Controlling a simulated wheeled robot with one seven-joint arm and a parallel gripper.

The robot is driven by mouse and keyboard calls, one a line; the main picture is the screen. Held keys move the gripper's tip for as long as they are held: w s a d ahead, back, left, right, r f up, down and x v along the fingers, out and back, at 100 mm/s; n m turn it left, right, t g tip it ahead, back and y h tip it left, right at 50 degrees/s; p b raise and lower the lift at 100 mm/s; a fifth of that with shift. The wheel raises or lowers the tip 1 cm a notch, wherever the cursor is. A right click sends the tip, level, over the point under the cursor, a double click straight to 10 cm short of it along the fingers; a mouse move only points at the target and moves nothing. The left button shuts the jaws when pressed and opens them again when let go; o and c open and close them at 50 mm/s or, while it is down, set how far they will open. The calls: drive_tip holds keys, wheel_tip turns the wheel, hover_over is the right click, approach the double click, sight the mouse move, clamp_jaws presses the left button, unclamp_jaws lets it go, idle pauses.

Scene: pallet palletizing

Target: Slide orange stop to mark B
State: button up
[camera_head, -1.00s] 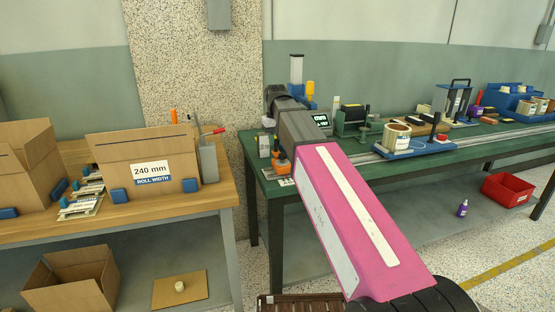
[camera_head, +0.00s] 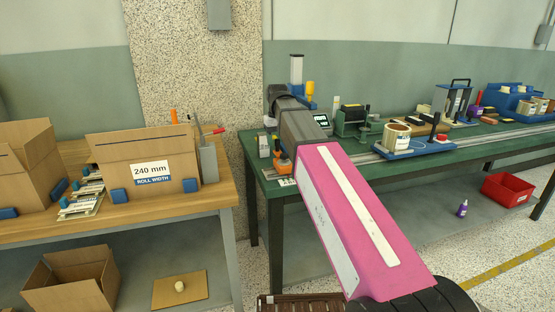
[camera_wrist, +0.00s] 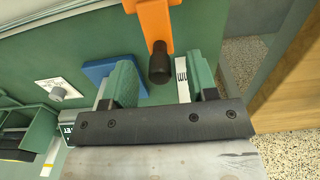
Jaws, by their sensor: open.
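The orange stop (camera_wrist: 154,22) is at the top middle of the wrist view, with a dark round knob (camera_wrist: 159,66) pointing toward my gripper. In the head view, the orange stop (camera_head: 283,160) shows at the left end of the green bench, partly hidden by my wrist. My gripper (camera_wrist: 162,82) is open, its two green-padded fingers spread apart on either side of the space below the knob. It holds nothing. A white strip with dark markings (camera_wrist: 183,88) lies near the right finger. I cannot read mark B in either view.
A blue block (camera_wrist: 98,71) lies beside the left finger. On the green bench (camera_head: 350,178), a blue tray with a roll (camera_head: 397,138) stands to the right, beside a long rail. A wooden table with cartons (camera_head: 150,162) stands to the left, across a gap.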

drive_tip(key=shift+r, duration=0.15)
drive_tip(key=shift+r, duration=2.3)
